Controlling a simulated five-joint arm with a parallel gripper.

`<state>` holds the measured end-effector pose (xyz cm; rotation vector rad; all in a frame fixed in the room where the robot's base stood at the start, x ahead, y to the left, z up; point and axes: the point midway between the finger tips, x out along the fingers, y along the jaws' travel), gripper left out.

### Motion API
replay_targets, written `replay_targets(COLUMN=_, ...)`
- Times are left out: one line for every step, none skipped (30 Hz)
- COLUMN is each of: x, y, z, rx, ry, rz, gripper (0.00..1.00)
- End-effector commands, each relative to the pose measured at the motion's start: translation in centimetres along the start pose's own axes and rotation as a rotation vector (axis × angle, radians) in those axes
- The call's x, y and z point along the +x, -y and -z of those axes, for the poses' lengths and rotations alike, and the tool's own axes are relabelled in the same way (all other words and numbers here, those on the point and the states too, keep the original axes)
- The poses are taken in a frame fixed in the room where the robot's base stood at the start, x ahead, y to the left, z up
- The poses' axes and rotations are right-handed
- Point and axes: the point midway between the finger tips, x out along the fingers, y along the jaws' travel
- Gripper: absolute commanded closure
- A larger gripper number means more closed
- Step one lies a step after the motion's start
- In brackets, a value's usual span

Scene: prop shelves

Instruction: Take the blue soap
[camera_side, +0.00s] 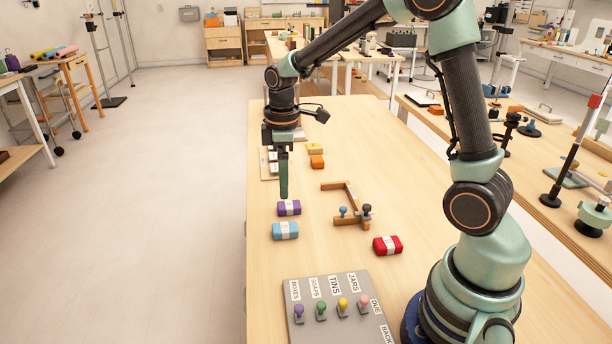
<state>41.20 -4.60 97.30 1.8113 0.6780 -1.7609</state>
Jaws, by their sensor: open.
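The blue soap (285,231) is a light blue block with a white band. It lies on the wooden table near its left edge. A purple soap (289,208) with a white band lies just behind it. My gripper (284,194) points straight down above the purple soap, behind and above the blue one. It is open, and nothing shows between its fingers. From this side the fingers overlap, so the gap between them is hidden. The blue soap is in plain view and apart from the gripper.
A red soap (387,245) lies to the right, near a wooden bracket (338,186) with small knobs. A grey labelled board (335,290) with coloured pegs stands in front. Bare table (325,255) lies between the blue and red soaps.

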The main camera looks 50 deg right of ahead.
Motion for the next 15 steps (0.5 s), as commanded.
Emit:
replay_targets(x=0.7, y=-0.3, z=0.1, rx=-0.018, ry=0.009, rz=0.011, gripper=0.12)
replay_targets(x=1.0, y=-0.4, z=0.1, rx=-0.027, ry=0.013, rz=0.015, gripper=0.12)
replay_targets(x=1.2, y=-0.5, z=0.1, rx=-0.037, ry=0.016, rz=0.019, gripper=0.12)
replay_targets(x=1.4, y=-0.5, z=0.1, rx=-0.042, ry=0.018, rz=0.021, gripper=0.12)
replay_targets(x=1.6, y=-0.6, z=0.1, rx=-0.045, ry=0.019, rz=0.023, gripper=0.12)
replay_targets(x=2.0, y=-0.6, z=0.1, rx=-0.048, ry=0.021, rz=0.025, gripper=0.12)
replay_targets(x=2.3, y=-0.6, z=0.1, rx=-0.049, ry=0.022, rz=0.026, gripper=0.12)
replay_targets(x=2.8, y=-0.6, z=0.1, rx=-0.049, ry=0.022, rz=0.026, gripper=0.12)
replay_targets(x=3.4, y=-0.5, z=0.0, rx=-0.049, ry=0.023, rz=0.028, gripper=0.12)
replay_targets(x=3.9, y=-0.5, z=0.0, rx=-0.049, ry=0.023, rz=0.027, gripper=0.12)
replay_targets(x=4.5, y=-0.4, z=0.0, rx=-0.049, ry=0.023, rz=0.028, gripper=0.12)
replay_targets(x=5.2, y=-0.4, z=0.0, rx=-0.048, ry=0.023, rz=0.027, gripper=0.12)
replay_targets(x=5.7, y=-0.4, z=0.0, rx=-0.048, ry=0.023, rz=0.027, gripper=0.12)
replay_targets(x=6.2, y=-0.4, z=-0.1, rx=-0.048, ry=0.022, rz=0.027, gripper=0.12)
replay_targets(x=6.7, y=-0.4, z=-0.1, rx=-0.048, ry=0.022, rz=0.027, gripper=0.12)
